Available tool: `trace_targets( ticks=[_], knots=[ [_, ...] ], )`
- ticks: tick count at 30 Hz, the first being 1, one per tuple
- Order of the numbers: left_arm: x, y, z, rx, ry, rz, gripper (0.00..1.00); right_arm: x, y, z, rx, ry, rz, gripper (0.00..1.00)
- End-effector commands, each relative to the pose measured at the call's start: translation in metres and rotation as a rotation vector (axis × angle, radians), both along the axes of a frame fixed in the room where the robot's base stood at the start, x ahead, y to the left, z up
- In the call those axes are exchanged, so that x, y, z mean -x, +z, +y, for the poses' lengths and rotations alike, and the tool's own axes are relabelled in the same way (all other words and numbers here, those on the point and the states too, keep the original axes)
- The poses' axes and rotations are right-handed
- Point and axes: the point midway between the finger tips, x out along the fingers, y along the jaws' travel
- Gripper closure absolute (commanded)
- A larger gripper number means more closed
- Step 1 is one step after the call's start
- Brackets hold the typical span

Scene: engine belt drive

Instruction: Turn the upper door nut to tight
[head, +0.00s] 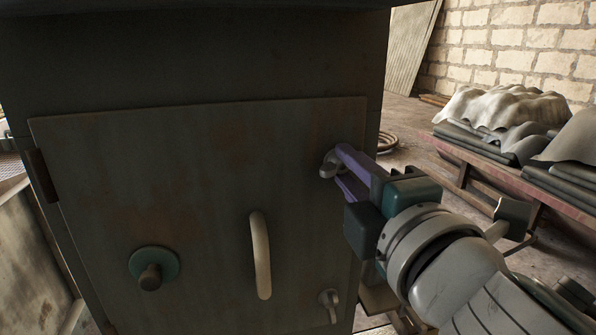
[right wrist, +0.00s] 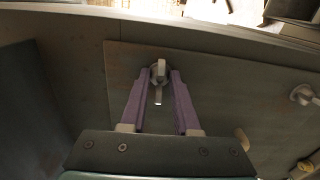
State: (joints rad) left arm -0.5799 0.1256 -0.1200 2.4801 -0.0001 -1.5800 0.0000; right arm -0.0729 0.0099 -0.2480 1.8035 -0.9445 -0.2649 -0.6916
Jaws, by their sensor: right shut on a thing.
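The upper door nut (head: 327,167), a pale metal wing nut, is at the upper right edge of the rusty grey cabinet door (head: 190,200). My right gripper (head: 340,162) comes in from the right, its purple fingers shut on the nut. In the right wrist view the nut (right wrist: 160,70) sits between the fingertips (right wrist: 159,78), its wing pointing back along the fingers. The fingers partly hide the nut in the head view. The lower door nut (head: 328,303) is at the lower right edge, its wing hanging down. My left gripper is not in view.
A curved pale handle (head: 260,255) and a round knob on a green disc (head: 150,277) stick out from the door. A low bench with draped cloth (head: 500,107) and dark stacked sheets stands at the right. A coiled hose (head: 387,141) lies on the floor behind.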

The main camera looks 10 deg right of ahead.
Motion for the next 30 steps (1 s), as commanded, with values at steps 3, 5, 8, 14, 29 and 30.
trace_targets(
  ticks=[3, 5, 8, 14, 29, 30],
  knots=[
    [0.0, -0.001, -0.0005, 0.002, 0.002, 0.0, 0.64, 0.0001, -0.0004, 0.0001, -0.033, 0.0, 0.001, 1.0],
    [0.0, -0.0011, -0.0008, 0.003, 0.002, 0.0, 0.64, 0.0001, -0.0004, 0.0001, -0.043, 0.0, 0.001, 1.0],
    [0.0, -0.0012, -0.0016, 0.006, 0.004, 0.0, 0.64, 0.0001, -0.0003, 0.0, -0.053, 0.0, 0.002, 1.0],
    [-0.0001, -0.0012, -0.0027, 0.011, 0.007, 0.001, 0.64, 0.0, -0.0002, 0.0, -0.058, 0.0, 0.002, 1.0],
    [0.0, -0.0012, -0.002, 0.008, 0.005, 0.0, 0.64, 0.0, -0.0002, 0.0, -0.056, 0.0, 0.002, 0.4],
    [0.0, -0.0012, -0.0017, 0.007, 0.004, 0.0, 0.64, 0.0, -0.0002, 0.0, -0.056, 0.0, 0.002, 0.4]
  ],
)
